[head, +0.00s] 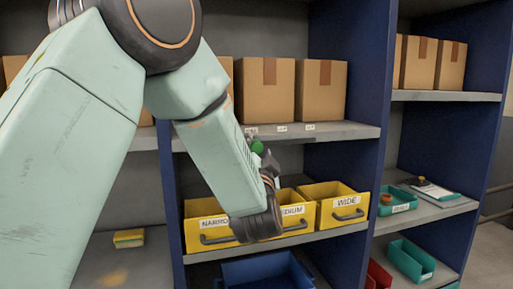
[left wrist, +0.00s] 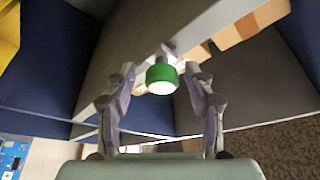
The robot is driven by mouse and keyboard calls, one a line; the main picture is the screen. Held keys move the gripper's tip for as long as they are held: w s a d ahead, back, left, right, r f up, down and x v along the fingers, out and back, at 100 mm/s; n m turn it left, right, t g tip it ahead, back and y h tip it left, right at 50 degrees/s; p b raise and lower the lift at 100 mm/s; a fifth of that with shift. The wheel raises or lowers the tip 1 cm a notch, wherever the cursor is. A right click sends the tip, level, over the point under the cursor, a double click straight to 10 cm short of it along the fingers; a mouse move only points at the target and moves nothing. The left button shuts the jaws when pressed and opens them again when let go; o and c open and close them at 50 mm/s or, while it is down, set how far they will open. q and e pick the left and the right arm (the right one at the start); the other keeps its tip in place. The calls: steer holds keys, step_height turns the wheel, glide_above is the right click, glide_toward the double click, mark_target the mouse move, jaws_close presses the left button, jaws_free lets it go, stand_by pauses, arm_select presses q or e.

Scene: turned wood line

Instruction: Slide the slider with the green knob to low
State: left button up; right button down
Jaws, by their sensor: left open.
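The green knob (head: 257,146) shows in the head view near the front edge of the upper shelf, just above my left gripper. In the left wrist view the green knob (left wrist: 161,78) sits on a short grey stem at the shelf edge. My left gripper (head: 268,165) is open; in the left wrist view its two fingers (left wrist: 165,82) stand on either side of the knob, with gaps on both sides. Small white labels (head: 281,129) are on the shelf edge; their text is too small to read. The slider's track is mostly hidden by my arm. My right gripper is not in view.
Cardboard boxes (head: 266,92) stand on the upper shelf (head: 352,133). Below are yellow bins, one marked WIDE (head: 338,205). A blue bin (head: 262,272) is lower down. Green trays (head: 411,259) are on the right, and a sponge (head: 129,238) lies on the left.

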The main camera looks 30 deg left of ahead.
arm_select(q)
steer(key=shift+w+a, duration=0.2)
steer(key=shift+s+r, duration=0.1)
steer(key=shift+s+d, duration=0.1)
steer(key=shift+c, duration=0.6)
steer(key=c, duration=0.5)
jaws_close()
